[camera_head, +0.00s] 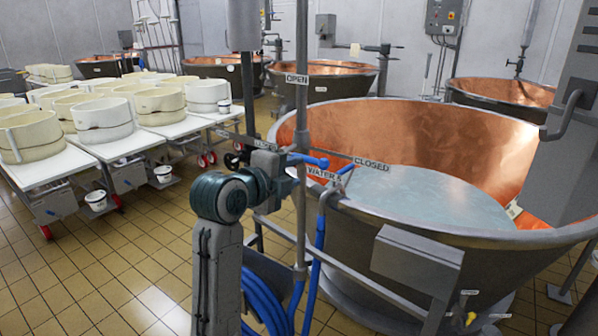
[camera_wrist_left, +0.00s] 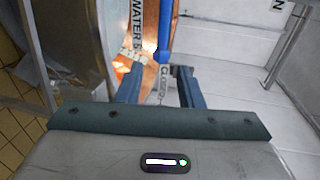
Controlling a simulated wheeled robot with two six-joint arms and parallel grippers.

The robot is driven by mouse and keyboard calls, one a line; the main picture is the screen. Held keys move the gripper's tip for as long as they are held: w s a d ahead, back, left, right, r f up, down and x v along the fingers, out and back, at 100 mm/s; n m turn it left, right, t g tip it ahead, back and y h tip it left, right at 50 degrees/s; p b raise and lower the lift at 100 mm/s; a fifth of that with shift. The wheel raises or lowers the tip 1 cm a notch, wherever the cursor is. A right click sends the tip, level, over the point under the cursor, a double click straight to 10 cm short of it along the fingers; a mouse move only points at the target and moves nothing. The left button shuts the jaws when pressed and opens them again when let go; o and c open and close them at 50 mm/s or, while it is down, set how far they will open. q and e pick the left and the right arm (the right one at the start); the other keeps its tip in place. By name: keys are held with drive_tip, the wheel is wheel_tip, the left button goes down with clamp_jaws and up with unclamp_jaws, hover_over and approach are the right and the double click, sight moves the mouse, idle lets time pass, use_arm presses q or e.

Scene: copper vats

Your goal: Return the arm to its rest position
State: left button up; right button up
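My left arm rises from the bottom of the head view, bent, with its left gripper (camera_head: 283,168) beside the valve pipe in front of the big copper vat (camera_head: 400,135). In the left wrist view the left gripper (camera_wrist_left: 160,88) has its two fingers apart with nothing held between them. A blue valve lever (camera_head: 308,161) lies just past the gripper; it also shows beyond and between the fingertips in the left wrist view (camera_wrist_left: 164,30). Contact cannot be told. Labels read OPEN, CLOSED (camera_head: 371,164) and WATER. My right gripper is not in view.
A vertical pipe (camera_head: 301,120) and blue hoses (camera_head: 265,295) stand close to the arm. A grey box (camera_head: 418,262) is fixed at the vat's front. White tables (camera_head: 128,146) with cream moulds stand at left. Tiled floor (camera_head: 130,255) is open left of the arm.

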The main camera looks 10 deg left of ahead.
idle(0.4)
